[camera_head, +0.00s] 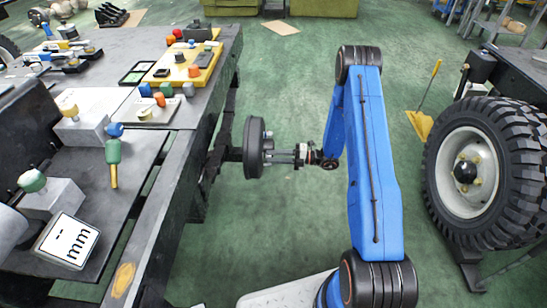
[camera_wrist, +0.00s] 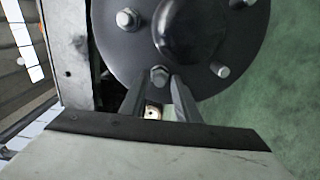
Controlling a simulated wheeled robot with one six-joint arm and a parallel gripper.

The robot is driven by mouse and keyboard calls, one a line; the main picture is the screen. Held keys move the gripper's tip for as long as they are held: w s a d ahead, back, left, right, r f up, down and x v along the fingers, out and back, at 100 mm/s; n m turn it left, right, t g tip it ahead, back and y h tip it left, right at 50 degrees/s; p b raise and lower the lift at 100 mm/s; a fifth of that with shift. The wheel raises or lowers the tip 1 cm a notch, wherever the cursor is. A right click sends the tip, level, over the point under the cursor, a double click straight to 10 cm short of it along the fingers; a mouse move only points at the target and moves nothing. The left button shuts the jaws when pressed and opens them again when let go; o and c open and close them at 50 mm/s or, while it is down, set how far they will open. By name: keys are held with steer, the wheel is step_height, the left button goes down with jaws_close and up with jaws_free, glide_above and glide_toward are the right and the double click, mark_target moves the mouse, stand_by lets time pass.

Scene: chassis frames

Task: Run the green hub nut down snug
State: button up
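The dark round hub (camera_head: 255,147) is mounted on the side of the bench frame, and its face fills the top of the wrist view (camera_wrist: 225,45). Several metallic nuts or studs ring its domed centre. One hex nut (camera_wrist: 158,75) sits at the lower edge, right at my fingertips; no green shows on it. My gripper (camera_wrist: 158,87) has its two fingers apart, one on each side of this nut; firm contact is not visible. In the head view my gripper (camera_head: 284,155) reaches left to the hub. A green nut-like piece (camera_head: 166,89) lies on the small tray.
A large tyred wheel (camera_head: 475,170) stands at right beside a yellow broom (camera_head: 420,122).

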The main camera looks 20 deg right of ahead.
steer(key=shift+d, duration=0.1)
steer(key=v, duration=1.7)
steer(key=shift+d, duration=0.1)
